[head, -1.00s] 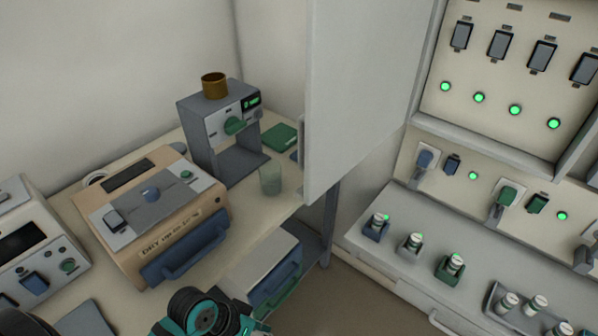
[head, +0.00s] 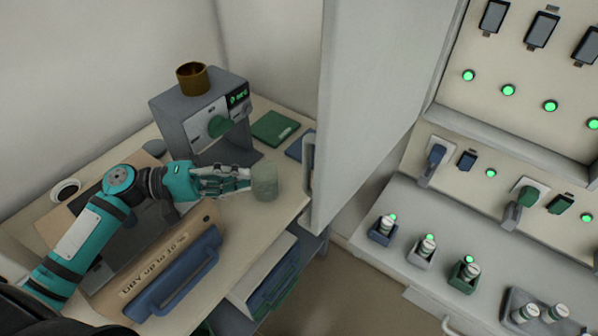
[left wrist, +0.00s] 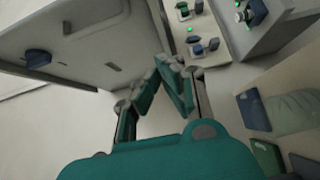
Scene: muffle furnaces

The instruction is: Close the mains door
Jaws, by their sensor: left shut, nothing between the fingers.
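The mains door (head: 375,100) is a large pale grey panel. It stands open, swung out from the switch cabinet (head: 545,95) at the right. A grey handle (head: 308,170) shows at its left edge. My left gripper (head: 246,182) is shut and empty over the table, to the left of the door handle and apart from it. Its fingertips show against the glass beaker (head: 265,184) in the head view; I cannot tell whether they touch it. In the left wrist view the fingers (left wrist: 172,65) converge at the tips. My right gripper is not in view.
A grey machine with a brown cup (head: 192,77) stands behind my left gripper. Green pad (head: 275,128) lies near the door. A bench with vials (head: 428,245) is at the right.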

